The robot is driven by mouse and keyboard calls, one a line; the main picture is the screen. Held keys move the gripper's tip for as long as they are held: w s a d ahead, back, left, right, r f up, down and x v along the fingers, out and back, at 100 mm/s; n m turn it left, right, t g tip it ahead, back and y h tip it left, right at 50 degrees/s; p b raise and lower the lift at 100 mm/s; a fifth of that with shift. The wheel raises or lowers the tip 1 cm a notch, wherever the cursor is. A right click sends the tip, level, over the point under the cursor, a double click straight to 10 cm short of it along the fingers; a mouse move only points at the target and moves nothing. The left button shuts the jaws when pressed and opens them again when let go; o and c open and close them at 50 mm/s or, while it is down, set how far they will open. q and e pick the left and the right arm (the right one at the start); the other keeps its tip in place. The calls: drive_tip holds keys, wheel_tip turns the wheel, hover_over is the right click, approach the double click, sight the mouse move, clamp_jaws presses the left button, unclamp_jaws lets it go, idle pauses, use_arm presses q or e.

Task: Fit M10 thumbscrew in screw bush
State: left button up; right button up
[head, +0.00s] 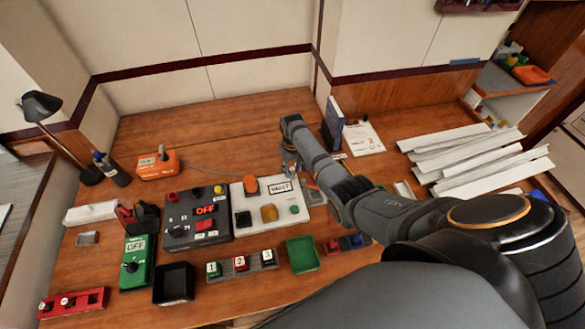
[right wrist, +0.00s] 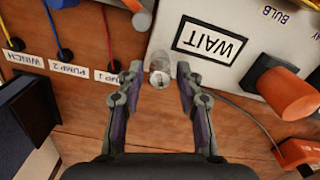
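In the right wrist view a small pale metallic cylinder (right wrist: 160,72), which looks like the thumbscrew, is between the fingertips of my right gripper (right wrist: 160,80). A gap shows on each side of it, so the fingers look open around it. It is beside the edge of the white panel marked WAIT (right wrist: 208,42); whether it sits in a bush I cannot tell. In the head view my right gripper (head: 291,166) is at the right back of the white panel (head: 268,222), and the arm hides the area around it. My left gripper is not in view.
A dark box marked OFF (head: 213,234) stands left of the white panel. An orange knob (right wrist: 287,93) rises from the panel near the gripper. Wires with labels (right wrist: 70,69) lie at the other side. Trays and a green box (head: 137,263) are in front; white strips (head: 460,150) lie right.

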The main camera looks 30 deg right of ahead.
sight(292, 170)
drive_tip(key=shift+o, duration=0.6)
wheel_tip(292, 170, up, 12)
idle(0.7)
